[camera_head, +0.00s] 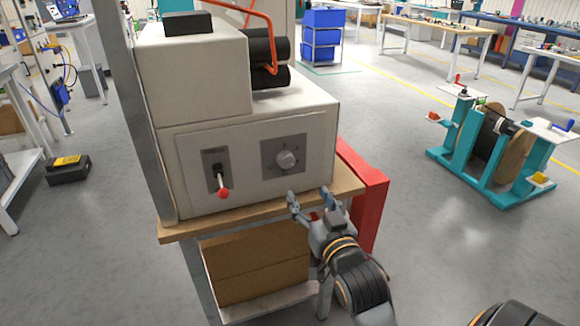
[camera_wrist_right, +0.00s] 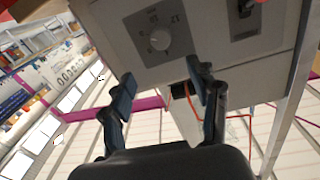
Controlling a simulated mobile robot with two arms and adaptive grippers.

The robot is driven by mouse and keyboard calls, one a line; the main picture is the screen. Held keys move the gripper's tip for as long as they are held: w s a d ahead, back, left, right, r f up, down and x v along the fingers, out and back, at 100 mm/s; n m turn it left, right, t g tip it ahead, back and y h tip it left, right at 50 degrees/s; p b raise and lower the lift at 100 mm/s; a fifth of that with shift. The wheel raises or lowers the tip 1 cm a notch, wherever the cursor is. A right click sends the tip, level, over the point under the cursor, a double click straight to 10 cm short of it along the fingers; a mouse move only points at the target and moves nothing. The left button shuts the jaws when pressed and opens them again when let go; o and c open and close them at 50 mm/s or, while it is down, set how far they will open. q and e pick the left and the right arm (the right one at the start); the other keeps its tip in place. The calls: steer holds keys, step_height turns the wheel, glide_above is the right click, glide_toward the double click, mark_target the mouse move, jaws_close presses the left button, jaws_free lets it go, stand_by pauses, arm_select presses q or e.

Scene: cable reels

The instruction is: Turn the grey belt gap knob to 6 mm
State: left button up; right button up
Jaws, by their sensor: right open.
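The grey belt gap knob (camera_head: 287,160) is round and sits on a grey square dial plate on the front of a cream machine (camera_head: 245,180). My left gripper is not in view.
A lever with a red ball tip (camera_head: 224,193) stands left of the knob on the same panel. The machine rests on a wooden bench top (camera_head: 190,231). A red part (camera_head: 368,195) stands right of the bench. A teal reel stand (camera_head: 470,150) is farther right, with open floor between.

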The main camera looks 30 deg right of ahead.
mark_target(288, 162)
steer(key=p+x, duration=0.1)
steer(key=x, duration=1.2)
steer(key=shift+w, duration=0.25)
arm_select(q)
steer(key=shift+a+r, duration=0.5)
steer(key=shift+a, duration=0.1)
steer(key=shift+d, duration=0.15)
arm_select(e)
steer(key=shift+c, duration=0.2)
steer(key=c, duration=1.1)
